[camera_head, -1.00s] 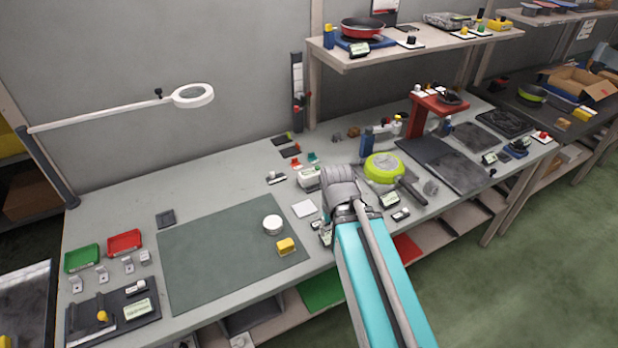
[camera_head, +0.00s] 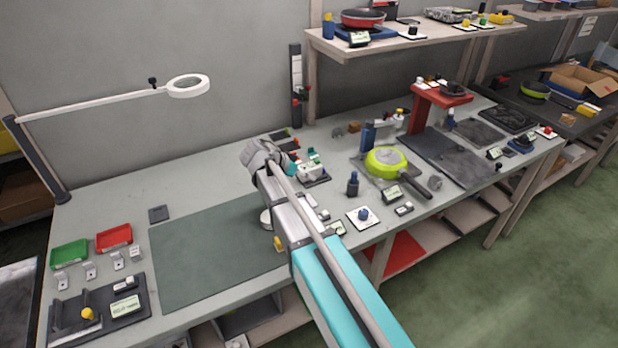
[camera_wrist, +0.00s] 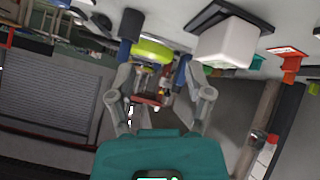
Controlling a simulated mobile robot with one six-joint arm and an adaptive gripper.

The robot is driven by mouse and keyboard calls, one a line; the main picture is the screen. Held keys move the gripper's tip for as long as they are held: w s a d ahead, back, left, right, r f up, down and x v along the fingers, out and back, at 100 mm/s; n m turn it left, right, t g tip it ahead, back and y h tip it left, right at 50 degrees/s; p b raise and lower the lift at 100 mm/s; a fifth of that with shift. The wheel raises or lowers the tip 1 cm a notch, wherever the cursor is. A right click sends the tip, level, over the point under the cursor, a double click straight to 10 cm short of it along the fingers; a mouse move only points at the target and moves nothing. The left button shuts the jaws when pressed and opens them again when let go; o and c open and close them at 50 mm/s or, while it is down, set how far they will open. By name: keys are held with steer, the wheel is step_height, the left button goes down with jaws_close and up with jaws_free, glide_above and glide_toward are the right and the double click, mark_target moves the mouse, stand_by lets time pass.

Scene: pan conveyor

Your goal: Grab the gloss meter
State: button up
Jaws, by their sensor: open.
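No object is clearly labelled as the gloss meter. A likely candidate is the small white boxy device (camera_head: 309,165) on a dark base on the bench, just right of my gripper (camera_head: 291,167) in the head view. In the wrist view, a white block on a dark plate (camera_wrist: 228,44) at upper right appears to be that device, outside the fingers. My gripper (camera_wrist: 158,100) is open with nothing between its fingers. In the head view my wrist and arm hide part of the bench and most of the fingers.
The green mat (camera_head: 200,255) is mostly clear, with a white round item (camera_head: 266,218) partly behind my arm.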

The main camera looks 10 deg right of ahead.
mark_target(305, 167)
steer(key=w+a+r+m+t+h+b, duration=0.1)
steer(key=w+a+r+m+t+h, duration=0.1)
steer(key=w+a, duration=0.4)
steer(key=shift+w+a+r+m+h+b, duration=0.15)
steer(key=shift+w+r+m+h+b, duration=0.15)
steer(key=shift+m+h, duration=0.5)
steer(key=shift+y, duration=0.3)
steer(key=b+x, duration=0.3)
steer(key=x, duration=0.4)
steer(key=shift+f, duration=0.15)
steer(key=shift+w+d+f, duration=0.15)
steer(key=shift+d, duration=0.6)
